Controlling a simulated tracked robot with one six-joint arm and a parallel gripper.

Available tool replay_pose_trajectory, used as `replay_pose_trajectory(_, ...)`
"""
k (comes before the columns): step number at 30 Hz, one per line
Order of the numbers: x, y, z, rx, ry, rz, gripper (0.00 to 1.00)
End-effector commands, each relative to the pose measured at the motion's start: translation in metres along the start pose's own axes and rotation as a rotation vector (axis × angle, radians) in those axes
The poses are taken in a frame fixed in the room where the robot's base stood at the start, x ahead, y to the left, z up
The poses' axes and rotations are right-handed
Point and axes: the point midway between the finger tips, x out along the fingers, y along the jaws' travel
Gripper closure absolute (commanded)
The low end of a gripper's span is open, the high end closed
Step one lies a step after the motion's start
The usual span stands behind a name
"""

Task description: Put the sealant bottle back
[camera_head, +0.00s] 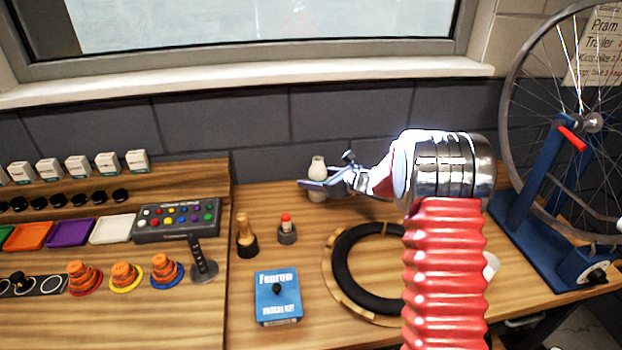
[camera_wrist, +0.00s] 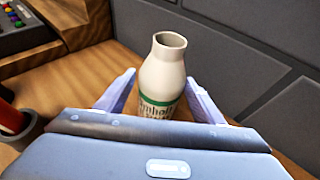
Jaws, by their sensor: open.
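The sealant bottle (camera_wrist: 162,78) is white with a green band and lettering, and its open neck faces up. It stands upright on the wooden bench near the back wall; in the head view the bottle (camera_head: 318,166) is partly hidden by my gripper. My gripper (camera_head: 316,184) reaches in from the right. In the wrist view the fingers of my gripper (camera_wrist: 161,98) are open, one on each side of the bottle, with a visible gap on both sides. The lower part of the bottle is hidden by the gripper body.
A red-topped holder (camera_head: 286,229), a wooden-handled tool (camera_head: 245,236) and a blue box (camera_head: 278,297) stand in front of the bottle. A black ring on a wooden base (camera_head: 341,272) lies to the right. A wheel stand (camera_head: 545,215) is at far right. The dark wall is close behind.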

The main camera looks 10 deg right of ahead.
Motion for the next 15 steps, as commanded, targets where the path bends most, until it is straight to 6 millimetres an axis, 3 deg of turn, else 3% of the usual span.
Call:
replay_pose_trajectory(9, -0.057, -0.001, 0.001, -0.001, -0.002, -0.002, 0.38)
replay_pose_trajectory(15, -0.083, 0.0, 0.001, -0.001, -0.001, -0.001, 0.38)
